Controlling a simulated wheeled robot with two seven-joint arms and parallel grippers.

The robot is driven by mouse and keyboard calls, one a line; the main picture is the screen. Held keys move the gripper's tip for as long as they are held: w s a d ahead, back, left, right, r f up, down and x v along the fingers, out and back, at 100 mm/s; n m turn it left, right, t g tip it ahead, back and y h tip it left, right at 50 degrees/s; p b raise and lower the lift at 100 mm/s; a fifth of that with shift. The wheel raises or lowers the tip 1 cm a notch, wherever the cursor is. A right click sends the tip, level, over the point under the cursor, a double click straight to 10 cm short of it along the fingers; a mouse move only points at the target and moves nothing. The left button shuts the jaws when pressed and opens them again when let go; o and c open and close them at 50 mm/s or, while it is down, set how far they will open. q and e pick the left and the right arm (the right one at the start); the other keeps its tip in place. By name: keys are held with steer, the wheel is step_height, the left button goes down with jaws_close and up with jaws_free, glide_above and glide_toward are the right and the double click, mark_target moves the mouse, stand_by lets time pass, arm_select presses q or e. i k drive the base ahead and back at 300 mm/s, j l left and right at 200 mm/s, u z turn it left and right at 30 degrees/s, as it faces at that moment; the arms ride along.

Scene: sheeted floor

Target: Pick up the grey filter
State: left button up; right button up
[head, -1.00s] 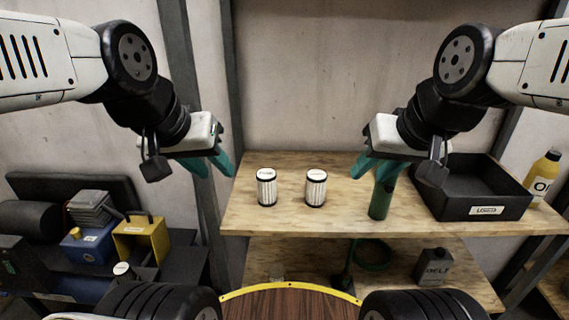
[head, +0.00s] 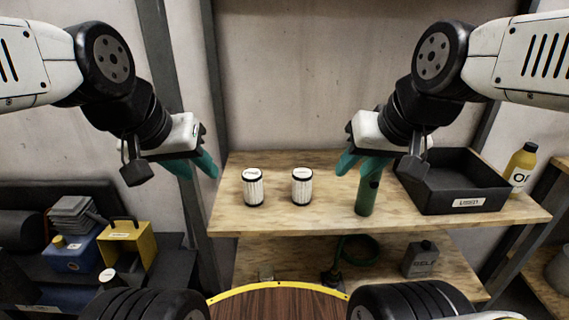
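Two pale, ribbed cylindrical filters with black rims and white labelled tops stand upright on the wooden bench: a left filter (head: 253,188) and a right filter (head: 301,187). I cannot tell from their colour which is the grey one. My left gripper (head: 196,167) hangs in front of the bench's left end, left of both filters, its teal fingers apart and empty. My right gripper (head: 360,165) is right of both filters, its teal fingers apart, overlapping the top of a green cylinder in the picture. Neither gripper appears to touch a filter.
The green cylinder (head: 366,197) stands on the bench (head: 310,220), with a black "USED" bin (head: 465,204) to its right. A grey can (head: 421,259) sits on the lower shelf. A yellow box (head: 128,243) is at left.

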mark_target(108, 279)
steer(key=l+u, duration=0.15)
steer(key=u, duration=2.15)
steer(key=i+l, duration=0.2)
steer(key=i, duration=0.2)
